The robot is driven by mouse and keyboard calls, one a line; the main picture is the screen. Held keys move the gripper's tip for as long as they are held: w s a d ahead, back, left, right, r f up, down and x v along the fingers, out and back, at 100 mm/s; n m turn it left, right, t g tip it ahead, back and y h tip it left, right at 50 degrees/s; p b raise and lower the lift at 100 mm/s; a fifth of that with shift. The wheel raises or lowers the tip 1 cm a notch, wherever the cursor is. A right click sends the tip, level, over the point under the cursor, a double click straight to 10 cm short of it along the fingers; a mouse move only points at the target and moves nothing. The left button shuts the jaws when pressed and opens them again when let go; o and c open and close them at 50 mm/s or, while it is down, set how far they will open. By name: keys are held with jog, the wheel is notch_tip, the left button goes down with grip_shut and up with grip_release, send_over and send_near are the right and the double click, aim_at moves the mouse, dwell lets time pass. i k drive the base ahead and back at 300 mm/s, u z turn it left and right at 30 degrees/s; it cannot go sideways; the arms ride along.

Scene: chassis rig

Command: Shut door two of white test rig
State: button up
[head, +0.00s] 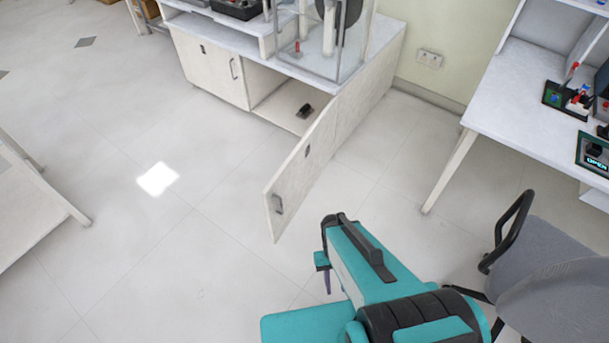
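The white test rig (265,55) stands at the top middle, with cupboard doors below its worktop. Left of the opening, another door (205,70) is shut. I cannot read any door number. My teal arm reaches in from the bottom. My gripper (325,274) is mostly hidden by my arm, to the right of and below the open door's free edge, apparently apart from it. Its fingers are not clear enough to tell open from shut.
A small black object (305,111) lies inside the open cupboard. A grey chair (550,260) stands at the lower right, below a white desk (510,105). Another table's frame (35,190) is at the left. The floor left of the open door is clear.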

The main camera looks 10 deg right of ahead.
aim_at(284, 194)
jog(key=z, duration=0.1)
jog(key=i, duration=0.95)
jog(key=u, duration=0.05)
